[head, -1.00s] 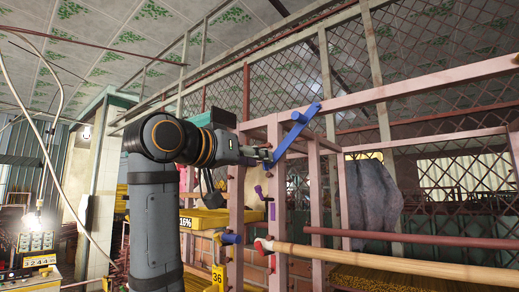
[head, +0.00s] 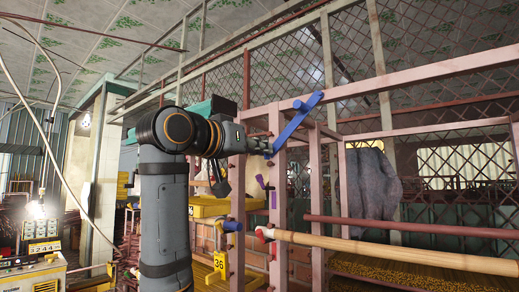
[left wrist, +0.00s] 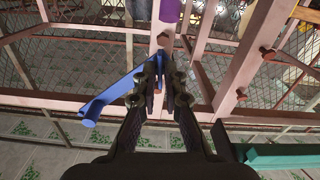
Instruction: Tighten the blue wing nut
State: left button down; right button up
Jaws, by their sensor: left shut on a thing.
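The blue wing nut (head: 292,126) shows in the head view as a long slanted blue bar with a peg near its upper end, at the top of the pink frame (head: 272,178). My left gripper (head: 268,147) is at the bar's lower end, in front of the pink post. In the left wrist view, the fingers (left wrist: 159,76) are shut around the near part of the blue bar (left wrist: 115,92), which runs down left to its round peg. My right gripper is not in view.
A wooden pole (head: 390,253) with a red end and a red bar (head: 400,227) run right. A grey cloth (head: 370,190) hangs behind. Pink beams crowd the gripper.

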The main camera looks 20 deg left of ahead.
pick_arm(q)
jog(key=shift+m, duration=0.3)
jog(key=m, duration=0.4)
jog(key=shift+m, duration=0.3)
jog(key=m, duration=0.4)
jog(key=shift+d+m+b, duration=0.1)
jog(key=shift+m+b, duration=0.2)
jog(key=shift+b, duration=0.1)
jog(key=m, duration=0.4)
jog(key=shift+m, duration=0.3)
jog(key=shift+f+m, duration=0.1)
jog(key=shift+m, duration=2.1)
jog(key=c, duration=1.4)
grip_release()
jog(key=shift+s, duration=0.1)
jog(key=shift+c, duration=0.2)
